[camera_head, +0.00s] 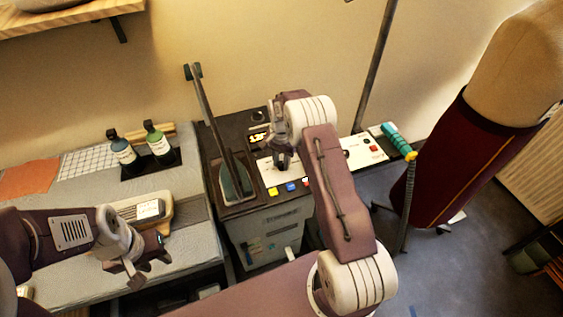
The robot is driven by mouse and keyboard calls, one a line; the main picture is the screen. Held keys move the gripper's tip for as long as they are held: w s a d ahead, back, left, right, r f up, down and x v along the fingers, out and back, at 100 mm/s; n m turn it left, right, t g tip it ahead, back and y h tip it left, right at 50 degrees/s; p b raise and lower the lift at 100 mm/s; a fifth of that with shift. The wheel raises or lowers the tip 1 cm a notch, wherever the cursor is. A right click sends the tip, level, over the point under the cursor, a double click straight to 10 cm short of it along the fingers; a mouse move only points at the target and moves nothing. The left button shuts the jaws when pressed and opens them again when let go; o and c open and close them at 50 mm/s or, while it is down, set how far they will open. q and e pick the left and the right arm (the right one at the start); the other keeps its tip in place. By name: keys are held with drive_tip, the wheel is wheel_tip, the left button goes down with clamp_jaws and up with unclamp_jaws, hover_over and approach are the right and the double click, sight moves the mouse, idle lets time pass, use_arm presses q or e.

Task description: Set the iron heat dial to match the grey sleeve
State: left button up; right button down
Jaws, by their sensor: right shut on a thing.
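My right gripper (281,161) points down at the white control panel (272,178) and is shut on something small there. The fingers and arm hide what it holds, so I cannot see a heat dial or its setting. A small lit display (258,138) is just left of this gripper, too small to read. My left gripper (147,264) is open and empty over the table's front.
Two dark bottles (122,152) (158,145) stand at the table's back. A beige block with a white label (148,210) lies near my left gripper. Coloured buttons (272,191) line the panel's front. A dark red dress form (455,160) stands at the right.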

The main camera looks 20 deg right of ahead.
sight(281, 163)
drive_tip(key=shift+w+r+m, duration=0.1)
drive_tip(key=shift+m, duration=0.5)
drive_tip(key=c, duration=1.1)
unclamp_jaws()
wheel_tip(281, 163, up, 9)
drive_tip(key=b, duration=0.1)
